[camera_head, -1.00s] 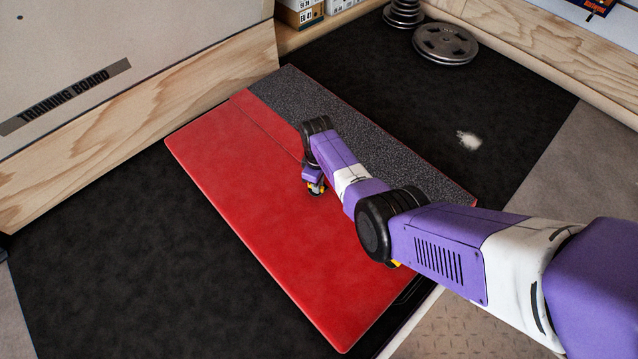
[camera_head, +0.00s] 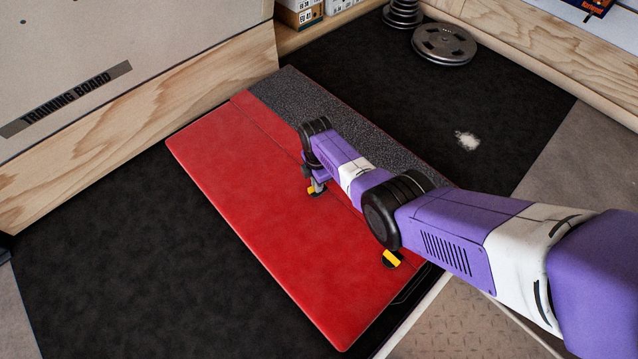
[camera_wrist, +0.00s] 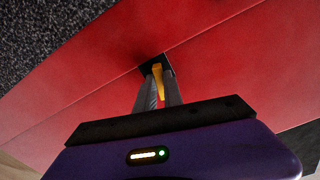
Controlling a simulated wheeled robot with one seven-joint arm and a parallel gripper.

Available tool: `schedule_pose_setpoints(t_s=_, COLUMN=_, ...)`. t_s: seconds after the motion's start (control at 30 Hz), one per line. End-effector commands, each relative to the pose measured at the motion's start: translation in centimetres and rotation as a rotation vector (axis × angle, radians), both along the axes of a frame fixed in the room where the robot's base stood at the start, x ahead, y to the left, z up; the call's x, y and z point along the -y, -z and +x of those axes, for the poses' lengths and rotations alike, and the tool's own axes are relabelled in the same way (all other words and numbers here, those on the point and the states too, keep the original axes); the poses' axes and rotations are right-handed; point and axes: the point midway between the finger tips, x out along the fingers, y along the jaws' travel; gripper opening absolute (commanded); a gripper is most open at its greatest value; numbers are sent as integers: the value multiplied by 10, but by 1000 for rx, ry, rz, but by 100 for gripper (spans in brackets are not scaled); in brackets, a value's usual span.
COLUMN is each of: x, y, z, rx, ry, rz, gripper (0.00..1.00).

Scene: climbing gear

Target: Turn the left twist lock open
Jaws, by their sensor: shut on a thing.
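The left twist lock (camera_head: 312,190) has a yellow handle on a dark base, set in the red face of a pad with a grey-black strip. My gripper (camera_head: 318,184) is down at it and partly covers it. In the wrist view, the two grey fingers (camera_wrist: 159,92) are shut on the yellow handle (camera_wrist: 157,71), one on each side. The handle points nearly along the picture's upright there. A second yellow twist lock (camera_head: 393,258) sits nearer the pad's right end, partly under my arm in the head view.
The red pad (camera_head: 235,210) lies on a black mat (camera_head: 110,250). A wooden training board (camera_head: 140,120) stands at left. Weight plates (camera_head: 444,43) lie at the back, with a white chalk patch (camera_head: 467,140) on the mat.

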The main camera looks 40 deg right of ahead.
Motion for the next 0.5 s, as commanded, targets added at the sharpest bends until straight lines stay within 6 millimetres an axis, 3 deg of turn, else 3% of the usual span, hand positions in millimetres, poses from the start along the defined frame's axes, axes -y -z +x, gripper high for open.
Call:
schedule_pose_setpoints(t_s=0.03, x=-6, y=4, z=-8, rx=-22, ry=-38, rz=13, gripper=0)
schedule_pose_setpoints(t_s=0.5, x=-7, y=7, z=-10, rx=-25, ry=-257, rz=15, gripper=0)
